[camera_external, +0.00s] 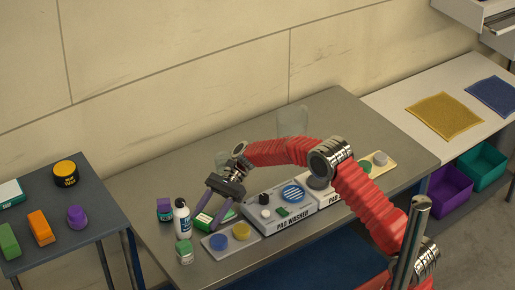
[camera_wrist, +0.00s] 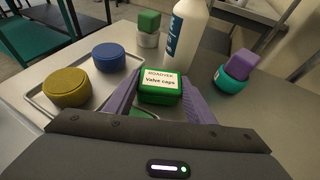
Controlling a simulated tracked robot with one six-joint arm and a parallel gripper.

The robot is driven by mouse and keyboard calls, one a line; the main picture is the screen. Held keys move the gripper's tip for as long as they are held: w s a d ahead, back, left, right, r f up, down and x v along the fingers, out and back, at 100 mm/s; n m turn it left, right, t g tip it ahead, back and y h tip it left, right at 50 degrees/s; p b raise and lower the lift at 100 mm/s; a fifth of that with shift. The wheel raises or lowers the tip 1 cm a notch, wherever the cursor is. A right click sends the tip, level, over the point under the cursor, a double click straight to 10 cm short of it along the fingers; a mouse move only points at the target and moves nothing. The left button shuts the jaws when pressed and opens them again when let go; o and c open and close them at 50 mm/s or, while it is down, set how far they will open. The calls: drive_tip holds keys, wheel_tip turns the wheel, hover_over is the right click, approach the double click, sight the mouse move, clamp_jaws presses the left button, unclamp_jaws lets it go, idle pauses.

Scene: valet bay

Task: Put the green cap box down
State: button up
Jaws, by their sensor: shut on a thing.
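The green cap box (camera_wrist: 160,88), with a white "Valve caps" label, sits between the purple fingers of my gripper (camera_wrist: 161,94) in the wrist view. My gripper is shut on it. In the external view my gripper (camera_external: 207,216) points down at the left part of the grey table (camera_external: 165,250), with the green cap box (camera_external: 203,220) at its fingertips. The box is low over the table, close behind the tray of pads; I cannot tell whether its bottom touches the table.
A white bottle (camera_external: 182,219), a purple-topped container (camera_external: 164,210) and a green-capped jar (camera_external: 184,251) stand left of my gripper. A tray (camera_external: 216,243) holds blue and yellow round pads. The pad washer (camera_external: 292,224) stands to the right. The table's left front corner is bare.

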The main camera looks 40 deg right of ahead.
drive_tip(key=shift+f, duration=0.4)
drive_tip(key=shift+s+f, duration=0.2)
drive_tip(key=shift+f, duration=0.25)
drive_tip(key=o, duration=0.8)
drive_tip(key=shift+c, duration=0.2)
drive_tip(key=shift+w+r, duration=0.1)
drive_tip(key=shift+r, duration=0.4)
drive_tip(key=v, duration=1.2)
drive_tip(key=shift+w+r, duration=0.15)
drive_tip(key=shift+r, duration=0.15)
